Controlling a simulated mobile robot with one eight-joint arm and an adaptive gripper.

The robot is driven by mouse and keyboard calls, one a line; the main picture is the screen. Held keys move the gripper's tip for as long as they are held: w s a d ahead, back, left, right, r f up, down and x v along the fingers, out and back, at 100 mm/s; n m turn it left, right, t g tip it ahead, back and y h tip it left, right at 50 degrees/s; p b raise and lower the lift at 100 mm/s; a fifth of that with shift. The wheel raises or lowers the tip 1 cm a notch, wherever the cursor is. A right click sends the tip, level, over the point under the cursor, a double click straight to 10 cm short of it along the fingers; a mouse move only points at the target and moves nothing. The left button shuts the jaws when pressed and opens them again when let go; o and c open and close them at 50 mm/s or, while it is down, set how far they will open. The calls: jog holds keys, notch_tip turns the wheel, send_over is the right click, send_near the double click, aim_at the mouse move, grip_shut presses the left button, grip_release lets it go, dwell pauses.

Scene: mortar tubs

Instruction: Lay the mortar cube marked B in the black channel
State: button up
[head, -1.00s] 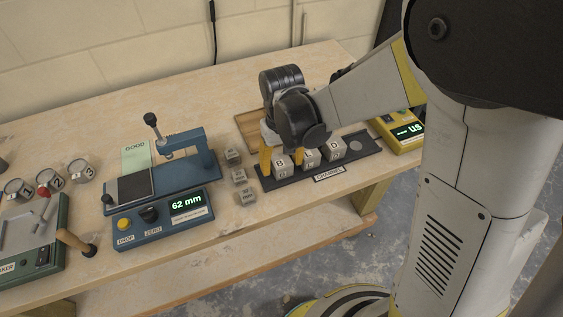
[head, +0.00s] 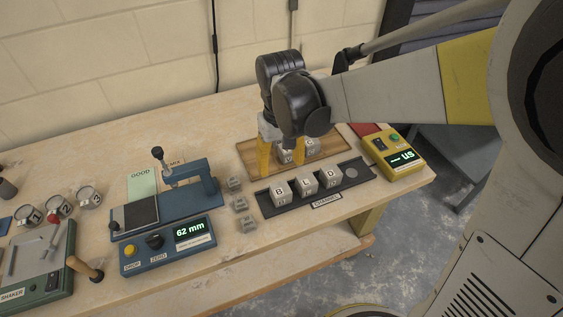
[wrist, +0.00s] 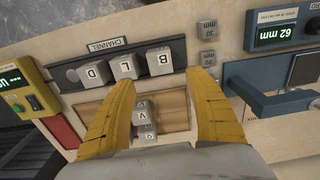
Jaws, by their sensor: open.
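The mortar cube marked B (head: 280,193) lies at the left end of the black channel (head: 353,175), in a row with cube L (head: 307,184) and cube D (head: 330,177). Its letter faces up. In the wrist view, cube B (wrist: 158,60) shows beyond the fingertips, in the channel (wrist: 178,48). My gripper (head: 280,167) is behind the row, over the wooden tray (head: 330,148), apart from B. Its yellow fingers (wrist: 161,85) are spread, with nothing held. More cubes on the tray, one marked V (wrist: 141,107), show between them and are partly hidden.
A blue gauge (head: 178,240) reading 62 mm stands left of the channel, with several small grey blocks (head: 240,204) between. A yellow tester (head: 394,153) stands to the right. Numbered tubs (head: 58,206) and a green shaker (head: 35,262) are at far left.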

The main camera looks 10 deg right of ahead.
jog(key=s+d+r+m+t, duration=0.1)
jog(key=s+d+r+t, duration=0.2)
jog(key=s+d+r, duration=0.1)
jog(key=s+d+r+m+t, duration=0.2)
jog(key=s+d+r+t, duration=0.2)
jog(key=d, duration=0.5)
jog(key=s+r, duration=0.1)
jog(key=s, duration=0.1)
jog(key=shift+s+d, duration=0.25)
jog(key=shift+s, duration=0.15)
